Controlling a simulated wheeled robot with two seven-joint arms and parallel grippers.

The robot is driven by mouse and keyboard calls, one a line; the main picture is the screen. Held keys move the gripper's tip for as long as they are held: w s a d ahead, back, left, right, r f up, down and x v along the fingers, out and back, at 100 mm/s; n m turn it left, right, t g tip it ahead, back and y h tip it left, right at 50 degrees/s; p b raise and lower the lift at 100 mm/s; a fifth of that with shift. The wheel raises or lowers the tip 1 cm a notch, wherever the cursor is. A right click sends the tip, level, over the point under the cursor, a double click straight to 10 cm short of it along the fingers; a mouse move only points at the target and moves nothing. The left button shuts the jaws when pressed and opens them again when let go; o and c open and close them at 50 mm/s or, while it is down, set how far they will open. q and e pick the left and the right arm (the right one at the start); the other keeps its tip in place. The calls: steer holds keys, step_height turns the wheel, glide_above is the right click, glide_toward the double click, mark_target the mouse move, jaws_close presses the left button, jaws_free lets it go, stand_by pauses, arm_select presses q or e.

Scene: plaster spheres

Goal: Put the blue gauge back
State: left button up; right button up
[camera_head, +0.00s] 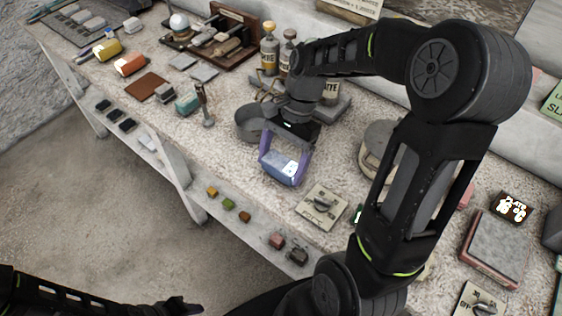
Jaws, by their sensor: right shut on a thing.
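My right gripper (284,158) is in the middle of the view, pointing down at the front part of the workbench. It is shut on the blue gauge (281,168), a small blue piece with a bright, pale face. Whether the gauge touches the bench top is hard to tell. A yellow gauge-like piece (106,50) and an orange one (130,64) lie at the far left of the bench. The end of my left arm (183,306) shows dark at the bottom edge; its fingers are not clear.
The bench (232,95) is crowded. A round grey dish (250,122) sits just behind my right gripper, with bottles (269,50) farther back. A plate with a lever (323,205) lies to the right.

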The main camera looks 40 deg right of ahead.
steer(key=shift+f, duration=0.15)
steer(key=o, duration=1.4)
steer(key=shift+c, duration=0.2)
steer(key=shift+r, duration=0.25)
steer(key=p+v, duration=0.3)
steer(key=v, duration=0.9)
